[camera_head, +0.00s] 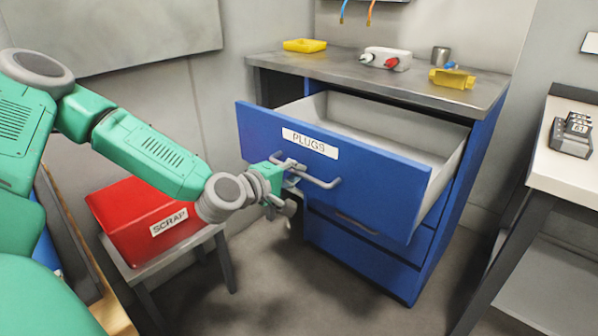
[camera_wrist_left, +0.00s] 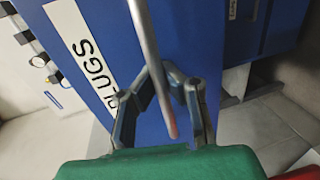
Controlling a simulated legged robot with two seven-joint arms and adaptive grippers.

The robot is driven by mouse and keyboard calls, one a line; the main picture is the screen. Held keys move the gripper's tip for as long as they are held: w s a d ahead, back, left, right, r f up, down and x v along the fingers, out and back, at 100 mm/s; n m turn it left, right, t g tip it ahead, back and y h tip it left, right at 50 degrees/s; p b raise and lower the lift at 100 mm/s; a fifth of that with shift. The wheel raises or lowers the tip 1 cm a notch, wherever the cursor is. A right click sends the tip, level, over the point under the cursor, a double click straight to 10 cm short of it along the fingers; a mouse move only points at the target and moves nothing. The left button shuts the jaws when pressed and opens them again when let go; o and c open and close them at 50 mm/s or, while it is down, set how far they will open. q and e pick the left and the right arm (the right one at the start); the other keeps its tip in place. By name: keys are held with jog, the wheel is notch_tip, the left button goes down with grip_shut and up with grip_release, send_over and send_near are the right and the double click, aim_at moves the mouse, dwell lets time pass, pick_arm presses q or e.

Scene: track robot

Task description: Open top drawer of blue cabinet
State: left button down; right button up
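The blue cabinet (camera_head: 441,240) stands at the centre right in the head view. Its top drawer (camera_head: 365,178), labelled PLUGS, is pulled well out, and its pale interior looks empty where it shows. A grey bar handle (camera_head: 321,183) is on the drawer front. My left gripper (camera_head: 285,172) is at the left part of this handle. In the left wrist view, the two fingers of the left gripper (camera_wrist_left: 158,82) close in on the handle bar (camera_wrist_left: 146,42) from both sides. My right gripper is not in view.
A red SCRAP bin (camera_head: 133,211) sits on a small stand left of the cabinet. A white-topped table (camera_head: 560,165) stands at the right. The lower drawers are shut.

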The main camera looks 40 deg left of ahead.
pick_arm(q)
jog(key=c, duration=1.8)
grip_release()
jog(key=shift+a, duration=0.35)
jog(key=shift+o, duration=1)
jog(key=shift+a+f, duration=0.2)
jog(key=shift+s+d+r, duration=0.1)
jog(key=shift+s+d, duration=0.05)
jog(key=v, duration=0.5)
jog(key=shift+s+a, duration=0.25)
jog(key=shift+s, duration=0.75)
jog(key=shift+d+r, duration=0.1)
